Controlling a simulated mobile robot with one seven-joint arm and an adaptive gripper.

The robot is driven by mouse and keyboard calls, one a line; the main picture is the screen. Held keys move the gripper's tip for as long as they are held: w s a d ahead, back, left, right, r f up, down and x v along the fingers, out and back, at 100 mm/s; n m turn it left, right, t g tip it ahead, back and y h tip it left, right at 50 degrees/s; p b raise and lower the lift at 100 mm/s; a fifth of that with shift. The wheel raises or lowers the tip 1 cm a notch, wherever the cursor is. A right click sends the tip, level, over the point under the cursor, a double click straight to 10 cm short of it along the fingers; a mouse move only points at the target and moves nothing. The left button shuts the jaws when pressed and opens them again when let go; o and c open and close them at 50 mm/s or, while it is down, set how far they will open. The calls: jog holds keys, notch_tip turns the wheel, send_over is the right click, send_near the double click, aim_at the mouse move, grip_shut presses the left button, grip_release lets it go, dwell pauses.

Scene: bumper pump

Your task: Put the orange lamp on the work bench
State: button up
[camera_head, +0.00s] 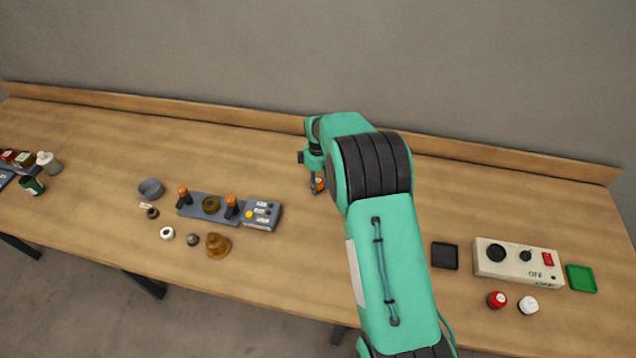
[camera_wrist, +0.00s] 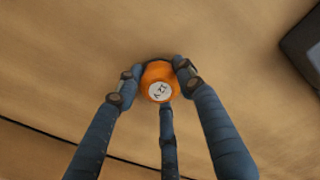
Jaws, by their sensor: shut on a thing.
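The orange lamp (camera_wrist: 156,72) is a rounded orange piece with a white marked disc facing the wrist camera. My gripper (camera_wrist: 158,82) has its dark fingers closed around it. In the head view my gripper (camera_head: 318,186) is low over the middle of the work bench (camera_head: 110,130), and a small bit of the orange lamp (camera_head: 320,183) shows at its fingertips. Part of the lamp is hidden by my fingers and arm. I cannot tell whether the lamp touches the wood.
Left of my gripper stands a grey fixture (camera_head: 208,207) with two orange-topped posts and a button box (camera_head: 263,215). Loose small parts and a brown bell-shaped piece (camera_head: 218,245) lie before it. A beige control box (camera_head: 517,260) is at right. Wood around my gripper is bare.

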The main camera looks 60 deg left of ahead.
aim_at(319, 180)
jog(key=shift+f, duration=0.1)
jog(key=o, duration=1.2)
notch_tip(319, 180, up, 12)
jog(key=shift+r, duration=0.15)
dwell(0.7)
jog(key=shift+w, duration=0.1)
dwell(0.3)
